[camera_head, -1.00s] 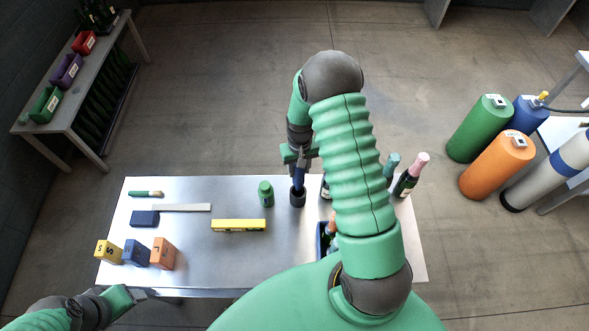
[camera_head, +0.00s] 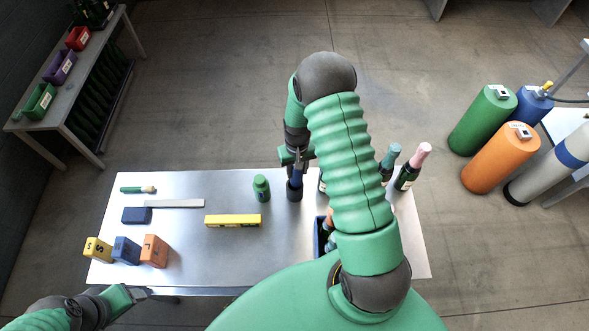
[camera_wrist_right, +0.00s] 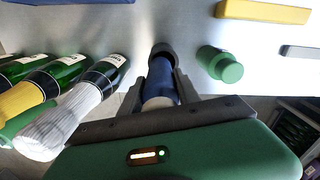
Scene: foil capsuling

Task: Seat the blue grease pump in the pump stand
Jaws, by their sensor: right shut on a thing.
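The blue grease pump (camera_head: 297,173) is upright over the dark round pump stand (camera_head: 294,191) on the metal table. My right gripper (camera_head: 297,158) is shut on the pump from above. In the right wrist view, the pump (camera_wrist_right: 160,82) is between the two fingers (camera_wrist_right: 164,84), and its lower end meets the mouth of the stand (camera_wrist_right: 162,50). I cannot tell how deep it sits. My left gripper (camera_head: 137,294) is at the table's front left corner, away from the pump, and its jaws are unclear.
A green bottle (camera_head: 261,188) stands just left of the stand, with a yellow level (camera_head: 233,221) in front. Foil-topped bottles (camera_head: 407,168) and a blue crate (camera_head: 320,238) are to the right, partly behind my arm. Lettered blocks (camera_head: 126,250) stand front left.

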